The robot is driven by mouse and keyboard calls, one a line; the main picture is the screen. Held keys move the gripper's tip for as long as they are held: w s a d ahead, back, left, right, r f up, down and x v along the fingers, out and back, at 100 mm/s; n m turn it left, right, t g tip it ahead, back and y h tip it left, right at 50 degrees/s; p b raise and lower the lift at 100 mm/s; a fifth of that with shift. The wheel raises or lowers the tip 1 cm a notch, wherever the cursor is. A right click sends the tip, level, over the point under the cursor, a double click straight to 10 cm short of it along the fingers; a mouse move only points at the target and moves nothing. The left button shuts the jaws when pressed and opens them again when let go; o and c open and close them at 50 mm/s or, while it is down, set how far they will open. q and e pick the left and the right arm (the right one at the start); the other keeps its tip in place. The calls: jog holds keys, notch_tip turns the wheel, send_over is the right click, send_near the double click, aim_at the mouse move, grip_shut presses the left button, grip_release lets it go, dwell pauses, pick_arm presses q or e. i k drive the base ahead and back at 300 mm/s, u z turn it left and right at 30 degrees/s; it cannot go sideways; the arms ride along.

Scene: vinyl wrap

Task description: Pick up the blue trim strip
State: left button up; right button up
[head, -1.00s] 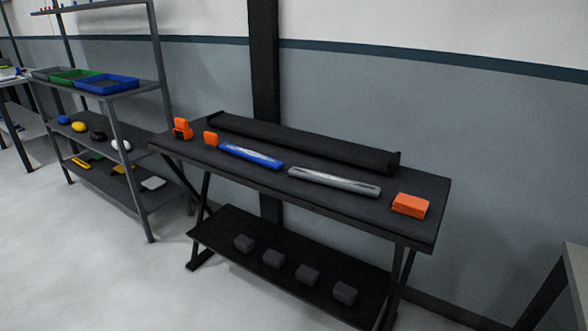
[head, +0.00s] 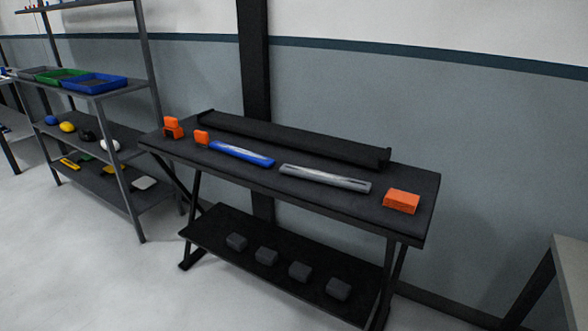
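The blue trim strip (head: 241,153) lies flat on the dark workbench (head: 414,215), left of its middle. It is long and narrow with a pale streak along its top. A similar grey strip (head: 325,179) lies to its right, apart from it. A small orange block (head: 201,137) sits just beyond its left end. Neither of my grippers shows in the head view.
A long black roll or rail (head: 290,138) lies along the bench's back. An orange block (head: 401,201) sits at the right end, an orange tool (head: 173,128) at the left. A shelf unit (head: 131,190) stands left. Open floor (head: 90,275) lies in front.

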aim_at(260, 159)
jog(key=u, duration=0.05)
jog(key=i, duration=1.4)
jog(key=u, duration=0.75)
